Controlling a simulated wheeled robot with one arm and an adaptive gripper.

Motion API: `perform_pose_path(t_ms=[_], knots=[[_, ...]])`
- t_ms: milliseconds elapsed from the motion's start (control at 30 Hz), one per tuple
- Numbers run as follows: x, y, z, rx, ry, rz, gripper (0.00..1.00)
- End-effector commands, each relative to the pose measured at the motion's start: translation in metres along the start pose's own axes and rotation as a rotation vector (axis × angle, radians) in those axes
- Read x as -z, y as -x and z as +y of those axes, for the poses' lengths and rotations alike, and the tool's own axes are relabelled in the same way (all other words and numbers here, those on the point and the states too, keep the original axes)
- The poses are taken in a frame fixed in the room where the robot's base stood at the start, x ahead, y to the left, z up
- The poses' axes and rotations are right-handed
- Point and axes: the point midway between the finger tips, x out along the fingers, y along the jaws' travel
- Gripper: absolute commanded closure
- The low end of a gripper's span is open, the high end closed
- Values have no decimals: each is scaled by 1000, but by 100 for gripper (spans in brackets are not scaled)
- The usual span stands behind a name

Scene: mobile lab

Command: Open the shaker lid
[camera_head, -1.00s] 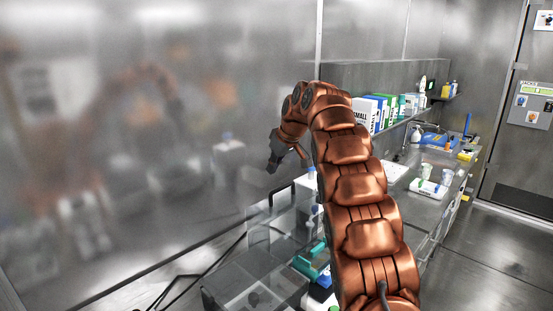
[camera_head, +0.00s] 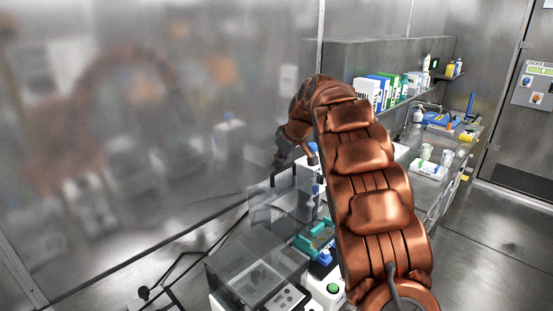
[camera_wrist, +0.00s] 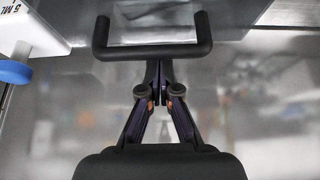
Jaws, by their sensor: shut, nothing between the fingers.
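The shaker (camera_head: 287,299) stands at the near end of the bench, low in the head view, with a clear see-through lid (camera_head: 232,262). A black U-shaped handle (camera_head: 283,179) rises at the far side of the clear panels; it also crosses the top of the wrist view (camera_wrist: 150,52). My gripper (camera_head: 281,162) is just above the handle in the head view. In the wrist view, my gripper's fingers (camera_wrist: 159,66) are together and empty, their tips at the handle bar; whether they touch it is unclear.
A blue-capped bottle (camera_wrist: 14,72) is at the left of the wrist view. A teal rack (camera_head: 313,238) sits beside the shaker. A steel wall (camera_head: 130,130) runs close along the left. Boxes (camera_head: 368,92) fill the shelf; open floor (camera_head: 480,240) lies right.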

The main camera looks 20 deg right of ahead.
Motion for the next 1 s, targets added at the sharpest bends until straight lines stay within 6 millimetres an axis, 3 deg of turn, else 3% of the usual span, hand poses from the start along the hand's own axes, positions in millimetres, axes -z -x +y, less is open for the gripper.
perform_pose_path(t_ms=[1000], knots=[[-16, 8, 0, -2, 0, 68, 100]])
